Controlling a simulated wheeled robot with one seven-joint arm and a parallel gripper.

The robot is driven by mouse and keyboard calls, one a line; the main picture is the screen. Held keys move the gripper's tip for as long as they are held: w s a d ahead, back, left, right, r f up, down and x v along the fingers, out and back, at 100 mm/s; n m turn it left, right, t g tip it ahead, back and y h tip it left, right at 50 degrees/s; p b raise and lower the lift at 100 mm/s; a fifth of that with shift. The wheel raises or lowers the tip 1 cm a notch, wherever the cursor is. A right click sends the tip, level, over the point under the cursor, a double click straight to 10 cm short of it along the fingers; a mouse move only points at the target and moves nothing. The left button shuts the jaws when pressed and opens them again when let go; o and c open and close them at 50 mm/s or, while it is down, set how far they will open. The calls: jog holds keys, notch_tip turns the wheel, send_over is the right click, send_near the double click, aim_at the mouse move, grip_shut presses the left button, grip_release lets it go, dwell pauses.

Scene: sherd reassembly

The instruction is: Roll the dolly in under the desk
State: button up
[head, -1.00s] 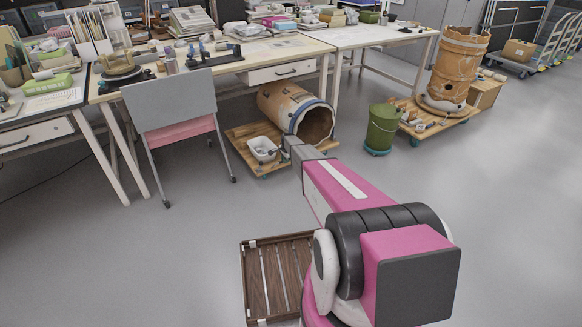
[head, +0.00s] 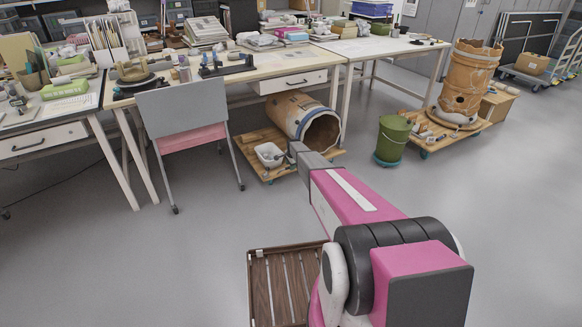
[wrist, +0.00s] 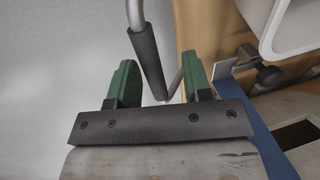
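The wooden dolly (head: 251,152) stands on the floor at the desk (head: 228,80), near its right legs, with its near part out in front. A large brown jar (head: 297,109) lies on its side on it, open mouth towards the right. A white tub (head: 270,154) sits at its near edge and shows in the wrist view (wrist: 294,28). My gripper (wrist: 158,82) is at the dolly's near edge; the arm hides it in the head view. Its green fingers are apart. A metal handle with a black grip (wrist: 146,58) runs between or just beyond them; I cannot tell which.
A grey chair (head: 184,112) with a pink seat stands left of the dolly. A green bin (head: 391,140) and a second dolly (head: 433,141) with an upright jar (head: 467,84) stand right. A brown slatted crate (head: 262,290) is close to me. The floor between is clear.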

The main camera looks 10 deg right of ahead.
jog(key=shift+s+r, duration=0.1)
jog(key=shift+s, duration=0.05)
jog(key=shift+s+d+r, duration=0.1)
jog(key=shift+s+r, duration=0.05)
jog(key=shift+r, duration=0.4)
jog(key=v, duration=0.9)
jog(key=shift+r, duration=0.25)
jog(key=s+a+r+n, duration=0.1)
jog(key=s+r+n, duration=0.3)
jog(key=s, duration=1.5)
jog(key=s+a+r+n+g, duration=0.1)
jog(key=s+r+n, duration=0.4)
jog(key=s+r, duration=0.7)
jog(key=s+a+r+n+g, duration=0.1)
jog(key=s+r+n, duration=0.4)
jog(key=s, duration=2.2)
notch_tip(320, 180, up, 3)
jog(key=shift+a+f+h, duration=0.1)
jog(key=shift+a+h, duration=0.3)
jog(key=shift+a, duration=0.1)
